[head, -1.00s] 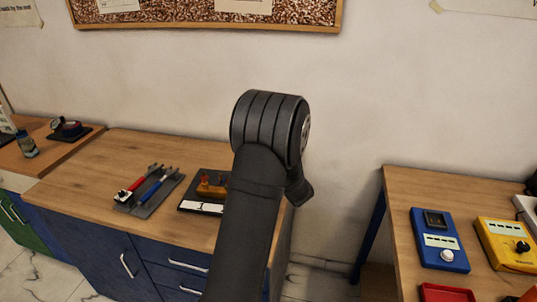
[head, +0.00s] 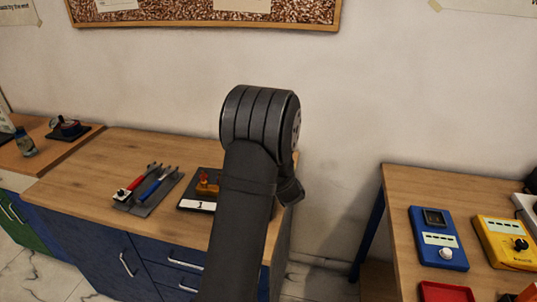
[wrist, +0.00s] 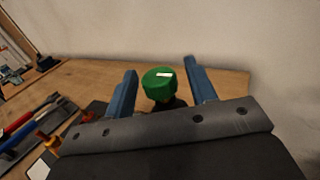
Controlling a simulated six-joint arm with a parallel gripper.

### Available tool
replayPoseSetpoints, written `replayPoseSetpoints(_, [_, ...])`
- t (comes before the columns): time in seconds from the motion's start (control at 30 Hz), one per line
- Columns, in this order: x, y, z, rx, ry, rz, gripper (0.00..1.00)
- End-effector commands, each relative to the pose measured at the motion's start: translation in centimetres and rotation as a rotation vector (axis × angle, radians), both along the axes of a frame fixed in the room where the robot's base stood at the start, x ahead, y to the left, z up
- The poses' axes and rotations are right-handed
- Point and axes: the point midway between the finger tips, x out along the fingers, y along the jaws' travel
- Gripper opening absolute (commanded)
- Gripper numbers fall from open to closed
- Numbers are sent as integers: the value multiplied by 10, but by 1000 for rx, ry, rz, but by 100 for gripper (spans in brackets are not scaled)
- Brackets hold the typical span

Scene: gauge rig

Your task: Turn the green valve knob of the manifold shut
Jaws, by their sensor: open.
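The green valve knob (wrist: 159,86) shows in the wrist view as a round cap with a white mark on top. My gripper (wrist: 159,67) is open, with one blue finger on each side of the knob and gaps between. I cannot tell whether the fingertips are down at the knob's height. The manifold (head: 207,187) shows in the head view as a brass-orange body with a red top on a dark base with a white label. My arm hides the rest of it, the knob and my gripper in that view.
A grey tray (head: 142,208) with red-handled and blue-handled tools lies left of the manifold on the wooden bench (head: 95,182). The wall stands close behind. On the right bench are a blue meter (head: 438,239), a yellow meter (head: 507,242) and a red tray (head: 445,291).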

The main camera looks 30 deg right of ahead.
Motion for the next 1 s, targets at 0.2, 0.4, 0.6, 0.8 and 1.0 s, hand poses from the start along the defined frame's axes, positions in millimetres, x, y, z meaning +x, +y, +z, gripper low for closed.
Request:
replayPoseSetpoints(0.2, [-18, 4, 0, 0, 1, -2, 51])
replayPoseSetpoints(0.4, [-62, 14, 0, 1, 2, -3, 51])
replayPoseSetpoints(0.6, [-111, 26, 0, 1, 1, -5, 51])
replayPoseSetpoints(0.8, [-149, 35, 0, 0, 0, -4, 51])
replayPoseSetpoints(1.0, [-167, 41, 0, 0, 0, -1, 51])
